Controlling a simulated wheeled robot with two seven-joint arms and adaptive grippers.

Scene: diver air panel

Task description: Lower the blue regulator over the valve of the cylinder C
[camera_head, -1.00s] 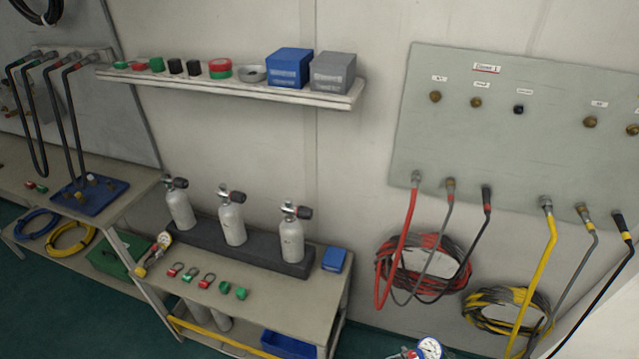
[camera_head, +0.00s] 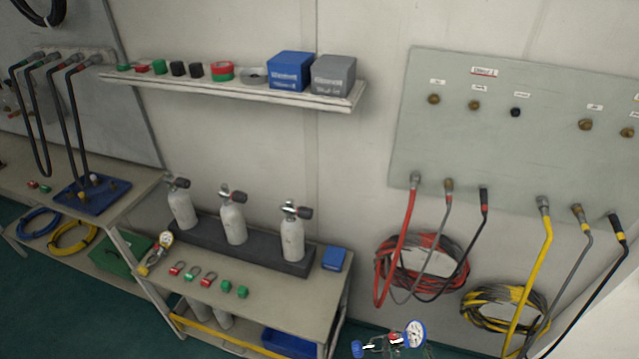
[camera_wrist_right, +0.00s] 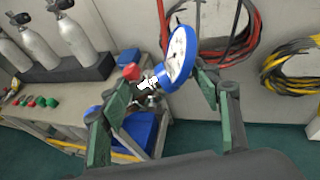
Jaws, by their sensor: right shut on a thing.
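Three grey cylinders with black-knobbed valves stand in a dark rack (camera_head: 245,253) on the bench: a left one (camera_head: 182,208), a middle one (camera_head: 233,222) and a right one (camera_head: 293,238). I can read no letter showing which is cylinder C. The blue regulator (camera_head: 414,334), with a blue-rimmed white gauge and a blue knob, is at the bottom of the head view, in front of and right of the bench. In the right wrist view, my right gripper (camera_wrist_right: 163,86) is shut on the regulator (camera_wrist_right: 180,54), apart from the cylinders. My left gripper is out of view.
Red and green caps (camera_head: 208,281), a yellow gauge piece (camera_head: 157,253) and a blue box (camera_head: 334,258) lie on the bench (camera_head: 270,300). A shelf (camera_head: 235,90) runs above the cylinders. A hose panel (camera_head: 520,140) with coiled hoses (camera_head: 421,266) is at the right.

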